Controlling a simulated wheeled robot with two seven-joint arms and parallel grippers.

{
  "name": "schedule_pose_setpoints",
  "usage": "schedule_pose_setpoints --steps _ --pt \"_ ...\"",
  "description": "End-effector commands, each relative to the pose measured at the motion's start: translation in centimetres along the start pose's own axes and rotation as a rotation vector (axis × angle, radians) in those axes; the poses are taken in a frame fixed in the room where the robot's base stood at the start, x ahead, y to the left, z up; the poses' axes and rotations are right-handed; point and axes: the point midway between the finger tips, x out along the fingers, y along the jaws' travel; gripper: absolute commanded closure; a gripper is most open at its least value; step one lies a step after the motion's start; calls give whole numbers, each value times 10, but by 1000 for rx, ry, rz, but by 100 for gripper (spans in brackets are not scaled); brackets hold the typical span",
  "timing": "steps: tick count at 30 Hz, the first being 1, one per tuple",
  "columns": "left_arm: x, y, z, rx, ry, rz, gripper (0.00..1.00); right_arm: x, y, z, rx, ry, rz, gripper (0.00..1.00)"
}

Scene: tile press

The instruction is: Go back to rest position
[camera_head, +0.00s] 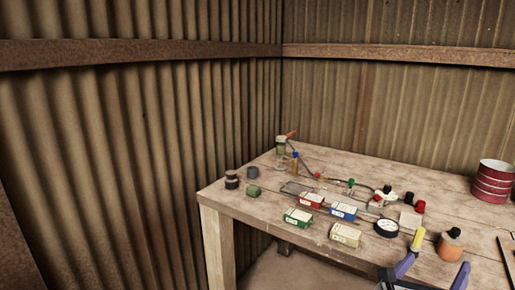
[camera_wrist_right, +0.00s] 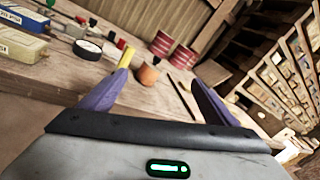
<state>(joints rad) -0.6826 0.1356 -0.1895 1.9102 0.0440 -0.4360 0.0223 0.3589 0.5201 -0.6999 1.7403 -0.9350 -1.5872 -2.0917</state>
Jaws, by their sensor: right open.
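My right gripper (camera_head: 438,262) shows at the bottom right of the head view, at the near edge of the wooden table (camera_head: 240,205). Its two purple fingers are spread apart, with nothing between them. In the right wrist view the open gripper (camera_wrist_right: 160,76) points over the table. A yellow-handled item (camera_head: 418,238) appears just beyond the left finger, and an orange round pot with a dark top (camera_head: 450,246) stands beyond the gap. I cannot tell whether a finger touches the yellow item. My left gripper is not in view.
Small boxes, such as a red one (camera_head: 311,200) and a green one (camera_head: 298,216), lie on the table. A black round gauge (camera_head: 387,228) and red tins (camera_head: 493,180) stand there too. Corrugated walls (camera_head: 130,150) close in behind and left. Shelves (camera_wrist_right: 290,60) show in the wrist view.

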Motion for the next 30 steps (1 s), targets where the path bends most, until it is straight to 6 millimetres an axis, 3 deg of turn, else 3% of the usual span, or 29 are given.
schedule_pose_setpoints --steps 3,6,14,17,21,24,30 --pt "-1 0 4 -1 -7 0 69 26 -31 -1 -51 -46 -52 17" --pt "-1 1 4 -1 -8 1 69 16 -9 -42 77 40 57 17" --pt "-1 1 5 -1 -9 1 69 -18 24 -145 469 324 253 17" --pt "-1 1 5 -1 -9 1 69 -48 34 -200 712 524 299 17" --pt "-1 1 4 -1 -8 2 69 -107 36 -271 1143 874 256 17" --pt "-1 1 4 -1 -8 2 69 -144 30 -301 1419 1088 156 17" --pt "-1 1 4 -1 -7 2 69 -196 13 -332 1834 1385 -107 17"
